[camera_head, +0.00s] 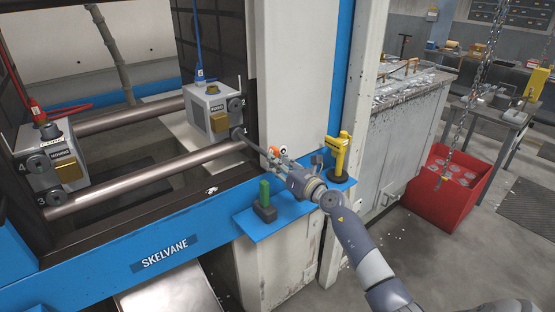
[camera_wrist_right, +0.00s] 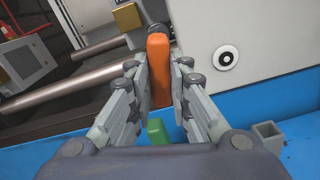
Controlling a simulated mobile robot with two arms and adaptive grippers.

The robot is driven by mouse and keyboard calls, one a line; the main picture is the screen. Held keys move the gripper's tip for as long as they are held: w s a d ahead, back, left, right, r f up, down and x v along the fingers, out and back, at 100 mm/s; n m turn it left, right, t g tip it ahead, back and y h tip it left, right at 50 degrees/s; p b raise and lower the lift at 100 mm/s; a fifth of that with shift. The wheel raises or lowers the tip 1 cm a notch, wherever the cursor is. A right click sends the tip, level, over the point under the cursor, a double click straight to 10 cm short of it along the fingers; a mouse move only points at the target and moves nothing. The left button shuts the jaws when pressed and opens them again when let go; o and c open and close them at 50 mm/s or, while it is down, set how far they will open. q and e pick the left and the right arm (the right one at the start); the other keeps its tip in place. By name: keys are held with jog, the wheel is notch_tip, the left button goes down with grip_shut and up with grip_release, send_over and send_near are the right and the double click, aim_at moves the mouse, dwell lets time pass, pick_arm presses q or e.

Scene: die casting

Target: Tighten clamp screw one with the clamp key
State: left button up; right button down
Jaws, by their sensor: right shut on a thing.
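The clamp key has an orange handle (camera_wrist_right: 159,70) between the fingers of my right gripper (camera_head: 275,158). In the head view its grey shaft (camera_head: 252,144) points up and left. The shaft's far end is at or very near clamp screw one (camera_head: 237,132), at the lower right corner of the grey die half marked FIXED (camera_head: 196,106). I cannot tell whether the key is seated on the screw. In the right wrist view, the gripper (camera_wrist_right: 161,82) is shut on the handle, which hides the key's tip. My left gripper is out of view.
A blue shelf (camera_head: 244,222) carries a green-handled thing (camera_head: 264,194) and a yellow tool (camera_head: 339,155) close to my right arm. An empty square socket (camera_wrist_right: 268,133) stands nearby. Steel tie bars (camera_head: 150,172) cross left to the MOVING die half (camera_head: 50,165).

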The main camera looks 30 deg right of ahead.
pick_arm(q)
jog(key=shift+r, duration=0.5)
pick_arm(e)
jog(key=s, duration=0.3)
jog(key=shift+d+r+n, duration=0.1)
jog(key=shift+r+n, duration=0.05)
jog(key=shift+n, duration=0.25)
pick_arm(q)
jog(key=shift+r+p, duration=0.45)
pick_arm(e)
jog(key=shift+s+d, duration=0.2)
jog(key=shift+s, duration=2.25)
